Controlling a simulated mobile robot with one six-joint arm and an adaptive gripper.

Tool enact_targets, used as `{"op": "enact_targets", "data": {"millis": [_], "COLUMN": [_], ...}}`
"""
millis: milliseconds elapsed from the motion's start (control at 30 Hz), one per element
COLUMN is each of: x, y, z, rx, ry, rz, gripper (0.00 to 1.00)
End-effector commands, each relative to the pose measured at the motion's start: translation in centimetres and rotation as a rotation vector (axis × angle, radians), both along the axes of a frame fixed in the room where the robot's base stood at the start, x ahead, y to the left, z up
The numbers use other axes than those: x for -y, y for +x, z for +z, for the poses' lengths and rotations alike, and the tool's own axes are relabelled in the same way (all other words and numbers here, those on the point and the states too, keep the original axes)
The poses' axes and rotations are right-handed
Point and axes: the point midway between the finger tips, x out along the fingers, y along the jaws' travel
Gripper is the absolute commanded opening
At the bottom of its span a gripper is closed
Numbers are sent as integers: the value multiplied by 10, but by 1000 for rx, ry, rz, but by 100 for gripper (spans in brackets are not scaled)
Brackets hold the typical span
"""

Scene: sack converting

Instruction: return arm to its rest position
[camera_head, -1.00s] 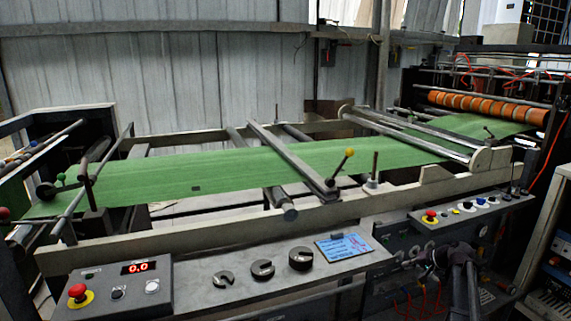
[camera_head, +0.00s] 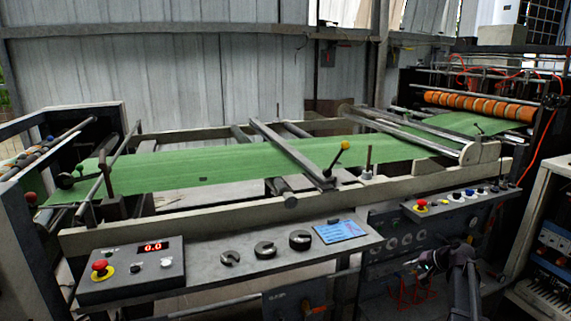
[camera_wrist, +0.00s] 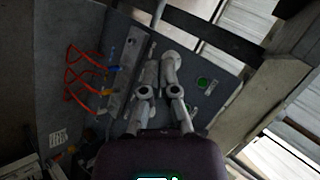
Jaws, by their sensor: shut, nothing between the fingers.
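In the wrist view my gripper (camera_wrist: 160,62) points toward a grey machine panel (camera_wrist: 207,88) with green buttons. Its two fingers lie close together at the tips, with nothing between them. In the head view my arm shows dark at the lower right, in front of the lower control panel of the machine (camera_head: 385,228). The fingertips are hard to make out there.
A green sack web (camera_head: 220,165) runs across the machine frame toward orange rollers (camera_head: 480,104). A control box (camera_head: 130,268) with a red stop button, several dark slotted discs and a blue card (camera_head: 341,231) line the front ledge. Red coiled cables (camera_wrist: 84,75) hang beside the panel.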

Motion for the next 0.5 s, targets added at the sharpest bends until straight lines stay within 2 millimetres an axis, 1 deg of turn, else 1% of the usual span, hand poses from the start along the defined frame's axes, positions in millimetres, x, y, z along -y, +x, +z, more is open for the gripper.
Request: {"op": "enact_targets", "data": {"millis": [67,100,267,500], "x": [-1,-7,-22,-53], "y": [0,-3,-9,-24], "z": [0,-1,-6,-14], "rx": [-1,-7,-25,-66], "ry": [-1,-8,-32,-83], "rz": [2,10,35,89], "gripper": [0,0,0,0]}}
